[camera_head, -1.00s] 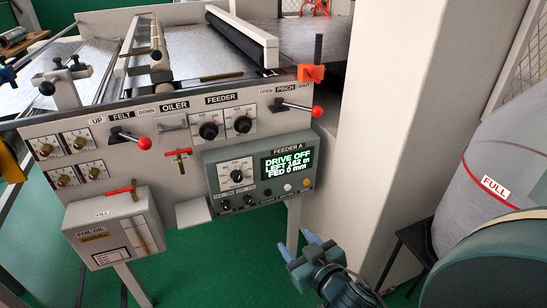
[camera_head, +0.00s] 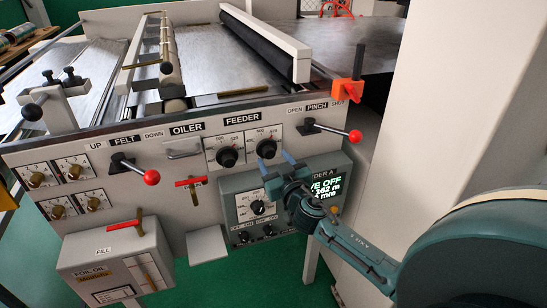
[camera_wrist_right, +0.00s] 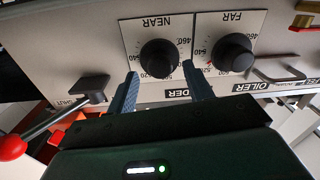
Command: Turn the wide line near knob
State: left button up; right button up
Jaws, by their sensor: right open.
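The black NEAR knob (camera_wrist_right: 160,58) is on the feeder panel and shows upside down in the right wrist view. In the head view it is the right-hand feeder knob (camera_head: 266,148). The black FAR knob (camera_wrist_right: 232,53) sits beside it, at left in the head view (camera_head: 227,156). My right gripper (camera_wrist_right: 160,72) is open, and its blue-grey fingers appear on either side of the NEAR knob in the wrist view. In the head view the gripper (camera_head: 278,161) is at that knob's lower edge; I cannot tell whether it touches. My left gripper is not in view.
A red-balled pinch lever (camera_head: 330,131) is right of the knobs and a red-balled felt lever (camera_head: 134,170) is left. My right arm partly covers the grey Feeder A box (camera_head: 240,187) below. Several brass knobs (camera_head: 75,172) are at left.

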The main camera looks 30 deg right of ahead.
jog(key=shift+w+d, duration=0.15)
jog(key=shift+w, duration=0.5)
jog(key=shift+c, duration=0.4)
jog(key=c, duration=0.9)
jog(key=shift+n, duration=0.3)
jog(key=n, duration=0.3)
jog(key=shift+p, duration=0.35)
jog(key=shift+n, duration=1.7)
jog(key=shift+p, duration=0.3)
